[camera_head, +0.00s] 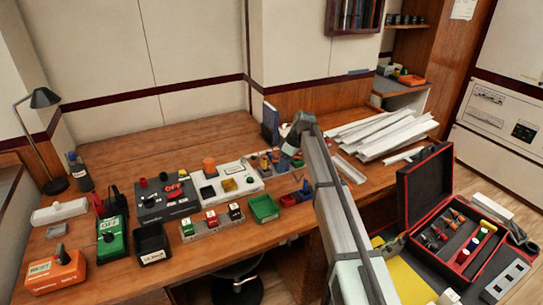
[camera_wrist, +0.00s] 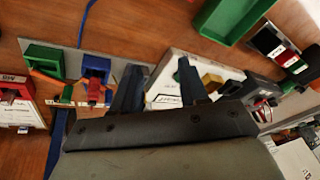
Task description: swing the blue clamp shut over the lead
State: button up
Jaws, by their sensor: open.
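The blue clamp (camera_wrist: 97,66) stands on a grey strip in the wrist view, with a red part in front of it. A green clamp (camera_wrist: 42,60) with an orange piece is to its left. A blue lead (camera_wrist: 86,22) runs up from near the blue clamp; another blue length (camera_wrist: 54,145) shows below the strip. I cannot tell whether the clamp is over a lead. My gripper (camera_wrist: 157,64) is open and empty, its fingers to the right of the blue clamp, apart from it. In the head view my gripper (camera_head: 290,149) is low over the clamp row, partly hiding it.
A white box (camera_head: 238,178) with a yellow button is left of the clamp row. A green tray (camera_head: 264,207) lies nearer the front edge. White trunking lengths (camera_head: 380,132) lie to the right. An open black case (camera_head: 425,190) stands at the right.

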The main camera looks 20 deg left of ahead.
jog(key=n+t, duration=0.1)
send_near(271, 155)
notch_tip(271, 155, up, 3)
jog(key=d, duration=0.2)
jog(key=shift+y, duration=0.3)
jog(key=x, duration=1.3)
jog(key=shift+s+a, duration=0.1)
jog(key=shift+c, duration=0.4)
grip_shut()
